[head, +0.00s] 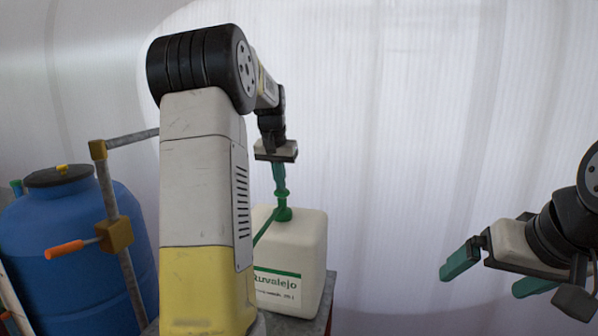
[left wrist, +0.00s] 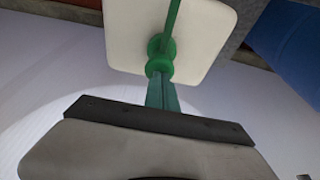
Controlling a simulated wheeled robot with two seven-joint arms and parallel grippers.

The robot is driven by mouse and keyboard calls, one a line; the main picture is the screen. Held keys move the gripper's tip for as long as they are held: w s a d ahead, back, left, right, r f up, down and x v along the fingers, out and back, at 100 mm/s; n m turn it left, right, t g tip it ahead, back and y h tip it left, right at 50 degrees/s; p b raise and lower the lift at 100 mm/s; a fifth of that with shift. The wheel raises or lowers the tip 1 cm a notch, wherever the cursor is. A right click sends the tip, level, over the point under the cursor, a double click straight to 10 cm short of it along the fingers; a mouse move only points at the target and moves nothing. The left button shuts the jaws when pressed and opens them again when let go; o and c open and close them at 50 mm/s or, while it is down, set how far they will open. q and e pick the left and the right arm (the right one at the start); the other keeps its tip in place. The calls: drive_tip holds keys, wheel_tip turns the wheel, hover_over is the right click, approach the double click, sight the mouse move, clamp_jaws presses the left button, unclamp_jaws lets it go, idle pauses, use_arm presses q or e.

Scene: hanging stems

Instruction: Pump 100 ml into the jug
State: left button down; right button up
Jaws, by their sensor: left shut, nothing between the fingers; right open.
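A white canister (head: 292,250) with a green stripe and the lettering "Ruvalejo" stands on a grey stand. A green pump (head: 284,212) sits on its top, and its thin green spout slopes down to the left behind my left arm. My left gripper (head: 279,180) points down over the pump, its fingers shut with nothing between them. In the left wrist view the shut fingers (left wrist: 160,92) line up with the pump (left wrist: 159,60) and seem to meet its top; contact is unclear. My right gripper (head: 480,282) is open and empty at the right. I see no jug; my left arm hides part of the scene.
A blue barrel (head: 75,255) with a black lid stands at the left. A grey pipe frame with brass-coloured joints and an orange-handled valve (head: 66,249) stands before it. The grey stand top (head: 315,312) shows beside the canister. Space between canister and right gripper is clear.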

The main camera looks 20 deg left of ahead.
use_arm(q)
drive_tip(key=shift+s+f, duration=0.15)
drive_tip(key=shift+f, duration=0.05)
drive_tip(key=v, duration=0.8)
drive_tip(key=shift+w+r, duration=0.1)
drive_tip(key=shift+w, duration=0.1)
idle(1.0)
drive_tip(key=s+d+t+h, duration=0.1)
drive_tip(key=s+d, duration=0.4)
drive_tip(key=s, duration=0.3)
drive_tip(key=s+d+t, duration=0.1)
drive_tip(key=s+d, duration=0.5)
drive_tip(key=s, duration=0.2)
drive_tip(key=s+d+f, duration=0.3)
drive_tip(key=s, duration=0.3)
drive_tip(key=s+d+f+m+h, duration=0.1)
drive_tip(key=s+d+f, duration=0.2)
drive_tip(key=s, duration=0.3)
drive_tip(key=shift+s+f+t, duration=0.25)
drive_tip(key=shift+s+t, duration=0.1)
drive_tip(key=shift+t, duration=0.05)
